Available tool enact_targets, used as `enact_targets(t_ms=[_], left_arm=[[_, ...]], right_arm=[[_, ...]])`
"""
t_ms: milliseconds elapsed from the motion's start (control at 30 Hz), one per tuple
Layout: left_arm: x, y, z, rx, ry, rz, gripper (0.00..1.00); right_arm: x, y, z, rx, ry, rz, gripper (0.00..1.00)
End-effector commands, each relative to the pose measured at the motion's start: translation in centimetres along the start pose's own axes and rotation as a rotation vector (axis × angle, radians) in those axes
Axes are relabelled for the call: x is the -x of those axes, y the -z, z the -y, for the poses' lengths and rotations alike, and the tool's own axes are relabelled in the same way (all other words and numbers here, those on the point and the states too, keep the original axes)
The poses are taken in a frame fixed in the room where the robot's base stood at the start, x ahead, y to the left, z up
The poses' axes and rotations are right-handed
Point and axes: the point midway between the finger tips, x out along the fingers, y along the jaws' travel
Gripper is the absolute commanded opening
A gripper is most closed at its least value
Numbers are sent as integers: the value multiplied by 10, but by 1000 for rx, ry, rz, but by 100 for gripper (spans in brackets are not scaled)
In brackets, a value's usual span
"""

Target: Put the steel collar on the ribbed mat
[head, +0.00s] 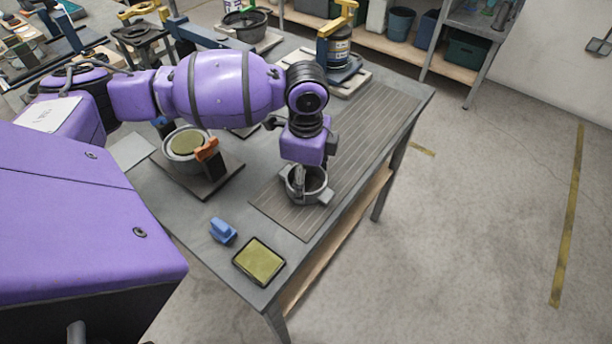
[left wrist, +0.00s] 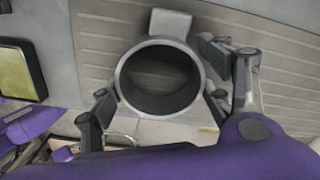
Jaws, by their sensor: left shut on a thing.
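The steel collar (head: 318,194) is a grey open ring with side lugs, over the near part of the ribbed mat (head: 365,120) in the head view. My left gripper (head: 303,182) is above it, pointing down and shut on it. In the left wrist view, the collar (left wrist: 125,85) sits between the fingers of my left gripper (left wrist: 160,98), and the ribbed mat (left wrist: 95,45) shows behind it. I cannot tell whether the collar touches the mat. The wrist hides part of the collar in the head view. My right gripper is not in view.
A blue block (head: 222,232) and an olive-topped pad (head: 259,262) lie near the table's front corner. A round pot with an orange clamp (head: 207,149) stands left of the mat. A yellow-clamped can (head: 339,50) stands behind. The mat's far part is clear.

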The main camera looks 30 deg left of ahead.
Motion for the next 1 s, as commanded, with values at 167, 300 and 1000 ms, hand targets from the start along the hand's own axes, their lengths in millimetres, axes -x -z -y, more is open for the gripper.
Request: enact_targets(t_ms=[167,300,1000], left_arm=[[-3,0,0,1,-1,0,81],[-3,0,0,0,-1,0,91],[67,0,1,-1,5,-1,91]], right_arm=[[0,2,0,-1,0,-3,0],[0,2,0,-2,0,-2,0],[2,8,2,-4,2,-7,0]])
